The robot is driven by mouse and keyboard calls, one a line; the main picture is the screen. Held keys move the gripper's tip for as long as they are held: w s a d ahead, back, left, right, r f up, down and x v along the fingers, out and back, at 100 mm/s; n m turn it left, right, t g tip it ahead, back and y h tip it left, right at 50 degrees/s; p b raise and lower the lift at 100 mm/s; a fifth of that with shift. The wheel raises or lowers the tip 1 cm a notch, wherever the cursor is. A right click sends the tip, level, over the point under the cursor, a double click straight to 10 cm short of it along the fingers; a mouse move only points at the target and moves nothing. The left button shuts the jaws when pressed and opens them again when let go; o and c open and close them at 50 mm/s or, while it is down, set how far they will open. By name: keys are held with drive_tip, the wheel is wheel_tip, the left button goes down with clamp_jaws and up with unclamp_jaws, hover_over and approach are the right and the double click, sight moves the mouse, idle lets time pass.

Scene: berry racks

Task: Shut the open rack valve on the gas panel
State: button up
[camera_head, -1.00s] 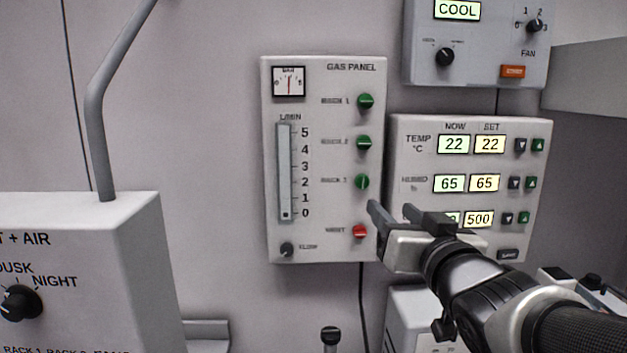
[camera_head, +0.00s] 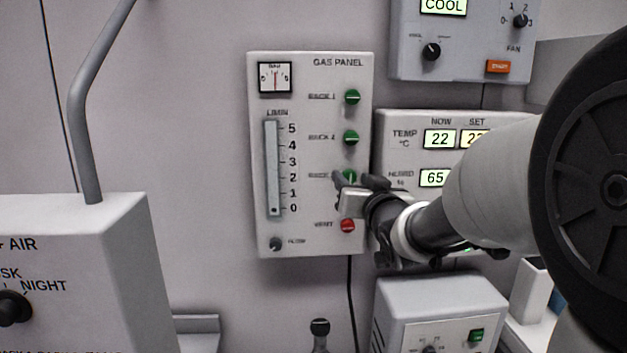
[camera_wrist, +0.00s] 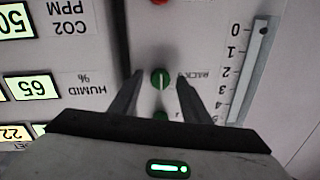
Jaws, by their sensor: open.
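The gas panel (camera_head: 310,72) hangs on the wall with three green rack knobs in a column: rack 1 (camera_head: 352,97), rack 2 (camera_head: 351,137) and rack 3 (camera_head: 349,176). The rack 3 knob's white line looks upright, unlike the sideways marks on the upper two. My gripper (camera_head: 353,181) is open at the rack 3 knob, which it partly covers in the head view. In the upside-down wrist view, the rack 3 knob (camera_wrist: 160,78) shows between the two fingertips of my gripper (camera_wrist: 160,76). I cannot tell whether they touch it.
The red vent knob (camera_head: 347,225) sits just below my gripper. A flow gauge (camera_head: 272,170) stands to the left on the panel. The temperature panel (camera_head: 395,125) is close on the right, partly hidden by my arm. A grey box (camera_head: 440,300) stands below.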

drive_tip(key=c, duration=1)
drive_tip(key=shift+c, duration=0.2)
drive_tip(key=shift+f+n+b, duration=0.1)
drive_tip(key=shift+n+b, duration=0.2)
drive_tip(key=shift+b, duration=0.1)
drive_tip(key=n+b, duration=0.3)
drive_tip(key=shift+b, duration=0.4)
drive_tip(key=n+b, duration=0.5)
drive_tip(key=shift+g+h, duration=0.3)
drive_tip(key=shift+g, duration=0.1)
drive_tip(key=n+b, duration=0.3)
drive_tip(key=n, duration=0.1)
drive_tip(key=shift+a+n+h, duration=0.1)
drive_tip(key=shift+n+h, duration=0.2)
drive_tip(key=shift+a+r+n+h+b, duration=0.1)
drive_tip(key=shift+r+n+h+b, duration=0.05)
drive_tip(key=shift+n+b, duration=0.65)
drive_tip(key=shift+r+n+h+b, duration=0.15)
drive_tip(key=shift+n+b, duration=0.4)
drive_tip(key=shift+n, duration=0.35)
